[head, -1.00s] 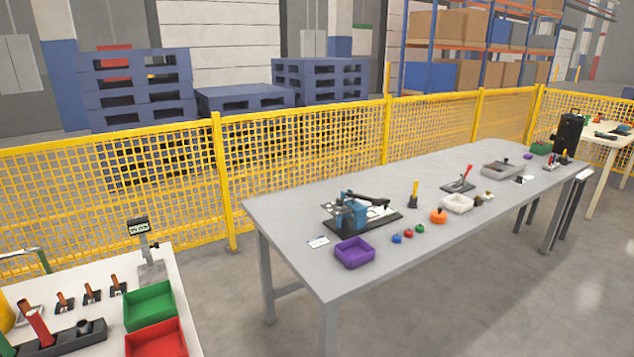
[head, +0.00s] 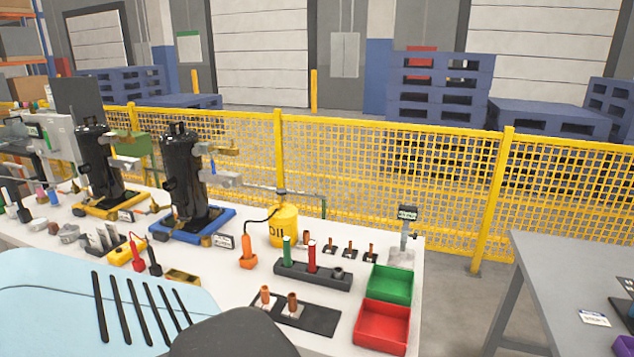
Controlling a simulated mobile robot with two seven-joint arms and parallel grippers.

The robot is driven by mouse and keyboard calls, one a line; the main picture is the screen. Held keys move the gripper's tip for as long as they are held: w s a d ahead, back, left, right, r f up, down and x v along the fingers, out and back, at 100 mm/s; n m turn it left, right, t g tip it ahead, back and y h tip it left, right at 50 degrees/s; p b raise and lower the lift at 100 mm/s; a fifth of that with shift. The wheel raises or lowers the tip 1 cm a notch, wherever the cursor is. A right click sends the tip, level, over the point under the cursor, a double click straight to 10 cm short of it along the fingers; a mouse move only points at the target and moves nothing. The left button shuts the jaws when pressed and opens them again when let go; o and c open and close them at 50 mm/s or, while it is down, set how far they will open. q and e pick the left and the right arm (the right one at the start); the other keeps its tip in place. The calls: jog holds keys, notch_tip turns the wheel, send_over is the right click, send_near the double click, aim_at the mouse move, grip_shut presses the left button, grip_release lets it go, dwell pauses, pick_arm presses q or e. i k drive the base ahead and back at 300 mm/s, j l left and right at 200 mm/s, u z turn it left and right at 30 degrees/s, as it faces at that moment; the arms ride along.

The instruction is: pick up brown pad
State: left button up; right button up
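I cannot make out a brown pad for sure in the head view. The nearest matches in colour are two small brown-orange upright pieces on a dark plate, a left one (head: 265,296) and a right one (head: 292,304), at the front of the white table. Several smaller brown-topped pieces (head: 349,250) stand behind the dark holder with a green and a red cylinder (head: 312,276). Neither of my grippers is in view.
A green bin (head: 390,284) and a red bin (head: 381,328) sit at the table's right end. Two black canister units (head: 190,185) and a yellow oil can (head: 284,228) stand farther back. A gap separates the grey table (head: 560,270) on the right.

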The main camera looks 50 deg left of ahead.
aim_at(53, 228)
jog(key=u, duration=3.25)
jog(key=z, duration=1)
jog(key=i+j+u, duration=0.85)
jog(key=i+l, duration=0.1)
